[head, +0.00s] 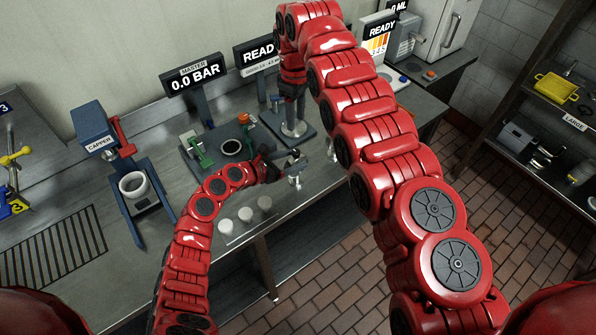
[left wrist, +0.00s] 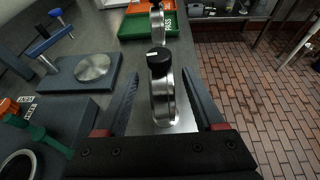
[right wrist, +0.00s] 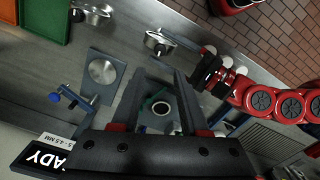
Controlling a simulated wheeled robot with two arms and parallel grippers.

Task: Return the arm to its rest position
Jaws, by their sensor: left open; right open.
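My left gripper (head: 294,160) is low over the front of the bench, at a small metal valve body with a black knob (left wrist: 161,92). In the left wrist view its open fingers (left wrist: 165,100) stand on either side of this valve, with gaps visible; contact cannot be told. The same valve shows in the right wrist view (right wrist: 160,42) beside the left gripper. My right arm arches up over the bench to the back, and its gripper (head: 292,88) points down near the displays. In the right wrist view its fingers (right wrist: 157,85) are open and empty above the bench.
A capper (head: 100,140) and a master station (head: 232,147) stand on the bench. Three white caps (head: 245,214) lie near the front edge. A green PASS tray (left wrist: 135,27) and a second knobbed valve (left wrist: 157,20) lie beyond. Shelving (head: 545,120) stands right across open brick floor.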

